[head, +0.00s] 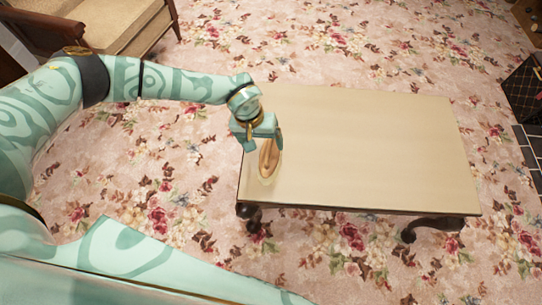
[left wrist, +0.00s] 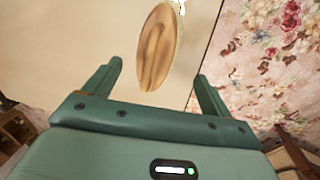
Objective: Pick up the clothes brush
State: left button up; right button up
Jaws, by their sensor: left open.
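The clothes brush (head: 269,158) is an oval wooden piece near the left end of the low table (head: 370,140). In the left wrist view the brush (left wrist: 159,47) shows its brown grained face, beyond and between the fingertips. My left gripper (head: 262,143) is just above the brush in the head view, pointing down. In the left wrist view the left gripper (left wrist: 156,80) is open, with nothing between its fingers. Whether a finger touches the brush cannot be told. My right gripper is not in view.
The rest of the tabletop is bare. A beige cushioned armchair (head: 100,25) stands at the upper left. A dark patterned box (head: 523,90) is at the right edge. Flowered carpet (head: 180,200) surrounds the table, with free room in front.

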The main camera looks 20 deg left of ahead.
pick_arm(q)
jog(key=f+b, duration=0.1)
jog(key=f, duration=0.1)
jog(key=d+f+b, duration=0.1)
jog(key=f, duration=0.1)
jog(key=f+b, duration=0.1)
jog(key=shift+w+d+f, duration=0.3)
jog(key=shift+w+f, duration=0.05)
jog(key=shift+f, duration=0.05)
jog(key=shift+r, duration=0.1)
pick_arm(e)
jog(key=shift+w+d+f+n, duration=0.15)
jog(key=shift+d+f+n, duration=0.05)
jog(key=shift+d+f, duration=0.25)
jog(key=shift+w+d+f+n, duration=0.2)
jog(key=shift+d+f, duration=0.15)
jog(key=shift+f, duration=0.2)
pick_arm(q)
jog(key=c, duration=1.1)
